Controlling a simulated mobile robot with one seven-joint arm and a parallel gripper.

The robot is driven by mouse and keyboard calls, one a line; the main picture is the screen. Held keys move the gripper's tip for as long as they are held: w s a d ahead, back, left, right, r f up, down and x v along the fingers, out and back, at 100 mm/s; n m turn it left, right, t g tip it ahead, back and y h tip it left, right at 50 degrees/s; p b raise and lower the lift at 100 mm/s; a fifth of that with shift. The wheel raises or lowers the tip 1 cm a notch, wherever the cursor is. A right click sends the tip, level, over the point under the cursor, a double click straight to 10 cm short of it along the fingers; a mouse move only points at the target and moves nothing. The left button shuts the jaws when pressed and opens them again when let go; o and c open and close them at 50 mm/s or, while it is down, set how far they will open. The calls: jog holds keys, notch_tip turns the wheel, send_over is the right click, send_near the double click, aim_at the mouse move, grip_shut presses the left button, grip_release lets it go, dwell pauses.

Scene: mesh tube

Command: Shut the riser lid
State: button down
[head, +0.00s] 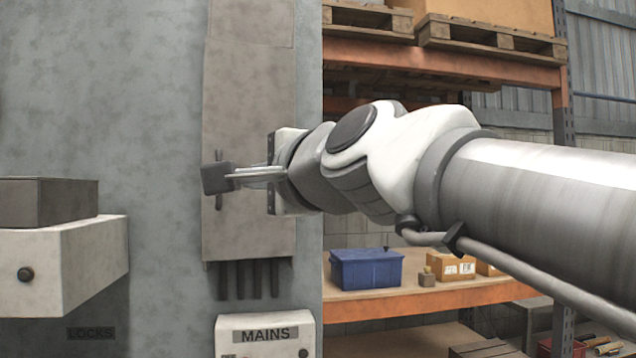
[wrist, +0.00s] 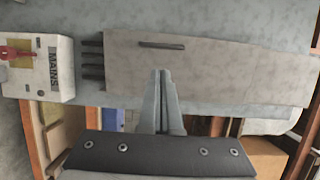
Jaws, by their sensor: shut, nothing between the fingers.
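The riser lid (head: 248,110) is a tall grey-beige panel on the grey wall, with a thin vertical bar handle (head: 218,203) near its left edge. The lid lies sideways in the wrist view (wrist: 230,65), with the handle (wrist: 161,45) near its upper edge. I cannot tell how far the lid stands off its frame. My gripper (head: 217,178) reaches in from the right, in front of the lid. Its dark fingertip covers the middle of the handle in the head view. In the wrist view the fingers (wrist: 161,75) are shut and empty, their tips just below the handle, contact unclear.
Several dark cables (head: 238,278) hang below the lid, above a white MAINS box (head: 264,340). A pale box (head: 65,260) juts from the wall at left. Shelving with a blue bin (head: 366,268) and pallets (head: 490,38) stands behind my arm at right.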

jog(key=p+x, duration=0.4)
jog(key=x, duration=1)
dwell(0.4)
jog(key=x, duration=0.2)
jog(key=shift+w+a+r+p, duration=0.1)
jog(key=shift+a+p, duration=0.2)
jog(key=shift+a, duration=0.05)
dwell(0.3)
